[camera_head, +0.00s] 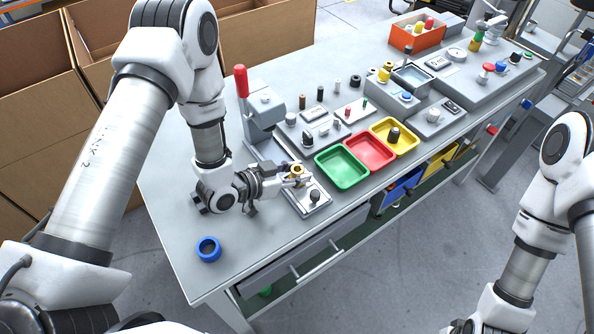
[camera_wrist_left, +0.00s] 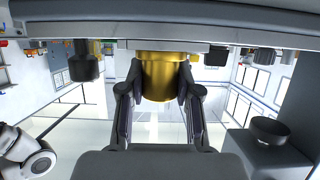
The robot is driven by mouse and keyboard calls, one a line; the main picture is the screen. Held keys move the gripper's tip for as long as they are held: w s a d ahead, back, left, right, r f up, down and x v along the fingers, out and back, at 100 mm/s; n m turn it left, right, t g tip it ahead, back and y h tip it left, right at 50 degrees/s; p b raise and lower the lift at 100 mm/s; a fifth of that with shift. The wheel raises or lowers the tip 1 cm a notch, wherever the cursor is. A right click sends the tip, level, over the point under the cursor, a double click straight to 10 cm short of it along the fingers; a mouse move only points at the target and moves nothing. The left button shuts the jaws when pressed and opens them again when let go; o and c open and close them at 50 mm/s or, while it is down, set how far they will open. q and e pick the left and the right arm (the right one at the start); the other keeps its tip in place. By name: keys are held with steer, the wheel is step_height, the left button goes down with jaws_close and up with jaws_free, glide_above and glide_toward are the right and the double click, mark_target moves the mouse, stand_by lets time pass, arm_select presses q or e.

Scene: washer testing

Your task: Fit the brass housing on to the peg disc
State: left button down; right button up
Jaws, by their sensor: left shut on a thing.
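My left gripper (camera_head: 293,180) is shut on the brass housing (camera_head: 297,170), above a light grey fixture plate (camera_head: 294,204) near the table's front edge. In the left wrist view, the fingers (camera_wrist_left: 157,88) press on both sides of the gold, round housing (camera_wrist_left: 160,72), and its far end meets or nearly meets a pale flat surface. A dark knob (camera_head: 314,196) stands on the plate beside the housing. I cannot make out the peg disc; it may be hidden under the housing or gripper. Of my right arm only links show, at the lower right.
Green (camera_head: 342,167), red (camera_head: 370,151) and yellow (camera_head: 403,147) trays lie right of the plate. A red-handled press (camera_head: 262,112) stands behind. A blue ring (camera_head: 208,248) lies at the front left, with clear tabletop around it. Small parts stand behind the trays.

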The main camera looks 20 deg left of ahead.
arm_select(q)
steer(key=c, duration=0.7)
jaws_free()
steer(key=shift+s+a, duration=0.1)
steer(key=v, duration=1.1)
steer(key=shift+s+a+r, duration=0.15)
steer(key=shift+s+a, duration=0.05)
steer(key=shift+s, duration=0.1)
